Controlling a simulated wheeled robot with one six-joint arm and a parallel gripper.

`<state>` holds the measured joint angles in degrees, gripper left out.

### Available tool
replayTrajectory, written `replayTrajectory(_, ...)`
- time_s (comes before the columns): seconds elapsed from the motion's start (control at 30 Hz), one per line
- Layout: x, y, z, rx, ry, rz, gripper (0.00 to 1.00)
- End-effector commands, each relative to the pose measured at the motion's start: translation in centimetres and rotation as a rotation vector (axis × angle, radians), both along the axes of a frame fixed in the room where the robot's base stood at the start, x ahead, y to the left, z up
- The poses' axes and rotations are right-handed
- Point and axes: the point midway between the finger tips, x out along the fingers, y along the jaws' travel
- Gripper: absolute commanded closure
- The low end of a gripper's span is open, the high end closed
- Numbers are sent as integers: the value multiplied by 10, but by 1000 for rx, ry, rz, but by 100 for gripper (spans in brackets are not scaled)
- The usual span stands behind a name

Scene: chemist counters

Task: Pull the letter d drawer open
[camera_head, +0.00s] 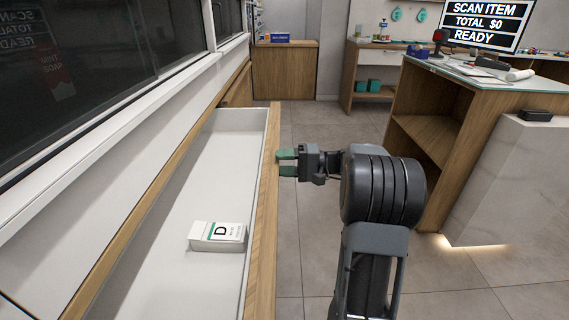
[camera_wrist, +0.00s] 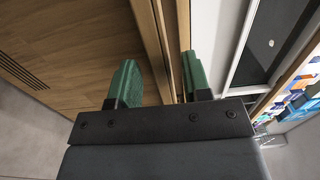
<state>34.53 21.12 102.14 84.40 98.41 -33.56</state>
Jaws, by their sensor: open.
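The drawer (camera_head: 262,190) stands pulled out from the counter at the left in the head view. It has a white inside and a wooden front. A small white box marked D (camera_head: 218,233) with a green stripe lies in it. My gripper (camera_head: 287,162) is at the outer side of the drawer front, near its top edge. In the wrist view its green fingers (camera_wrist: 160,80) are apart, with the edge of a wooden panel (camera_wrist: 150,45) between or close behind them. I cannot tell whether they touch the wood.
A checkout counter (camera_head: 435,120) with a screen reading SCAN ITEM (camera_head: 485,22) stands at the right. A wooden cabinet (camera_head: 285,72) and a shelf unit (camera_head: 372,75) are at the back. Grey tiled floor (camera_head: 320,125) lies free between them.

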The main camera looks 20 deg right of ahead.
Motion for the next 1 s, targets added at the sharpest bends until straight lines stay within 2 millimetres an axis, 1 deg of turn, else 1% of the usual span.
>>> replayTrajectory(0.17, 0, -1, 1, 0, -1, -3, 56)
replayTrajectory(0.27, -2, -7, 1, 0, -1, -4, 56)
replayTrajectory(0.37, -8, -21, 2, 0, -1, -7, 56)
replayTrajectory(0.7, -38, -83, 2, 1, 0, -6, 56)
replayTrajectory(0.9, -51, -110, 1, 1, 0, -4, 56)
replayTrajectory(1.0, -55, -118, 1, 0, -1, -2, 56)
